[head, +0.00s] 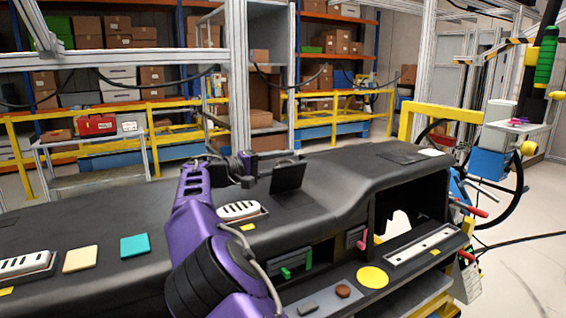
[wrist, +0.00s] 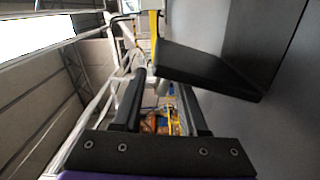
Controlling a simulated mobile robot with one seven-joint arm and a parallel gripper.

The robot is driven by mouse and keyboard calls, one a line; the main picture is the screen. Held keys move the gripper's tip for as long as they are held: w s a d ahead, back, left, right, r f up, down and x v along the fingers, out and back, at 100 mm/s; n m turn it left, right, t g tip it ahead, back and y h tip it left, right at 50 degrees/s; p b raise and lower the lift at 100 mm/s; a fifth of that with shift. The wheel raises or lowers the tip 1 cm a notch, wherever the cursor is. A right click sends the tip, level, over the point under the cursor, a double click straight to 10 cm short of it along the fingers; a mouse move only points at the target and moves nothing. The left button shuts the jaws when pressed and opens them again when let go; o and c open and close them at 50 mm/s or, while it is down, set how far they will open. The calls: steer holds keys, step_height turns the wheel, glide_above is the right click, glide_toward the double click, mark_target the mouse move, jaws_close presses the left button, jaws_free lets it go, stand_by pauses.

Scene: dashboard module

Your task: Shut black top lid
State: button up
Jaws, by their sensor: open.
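The black top lid (head: 288,177) stands raised and tilted on top of the black dashboard (head: 340,175). In the wrist view the lid (wrist: 208,70) is a dark slab at the upper right, close to the right finger. Whether they touch I cannot tell. My gripper (head: 247,180) is just left of the lid in the head view, above the dashboard top. In the wrist view my gripper (wrist: 162,85) has its two fingers spread with nothing between them. The lid's hinge is not clear in either view.
A white vented panel (head: 240,210) lies below my gripper on the dashboard. A teal square (head: 135,245) and a beige square (head: 81,259) lie left of my arm. A yellow disc (head: 372,277) is on the lower front ledge. The dashboard top right of the lid is mostly clear.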

steer(key=shift+c, duration=0.2)
jaws_close()
stand_by(1.3)
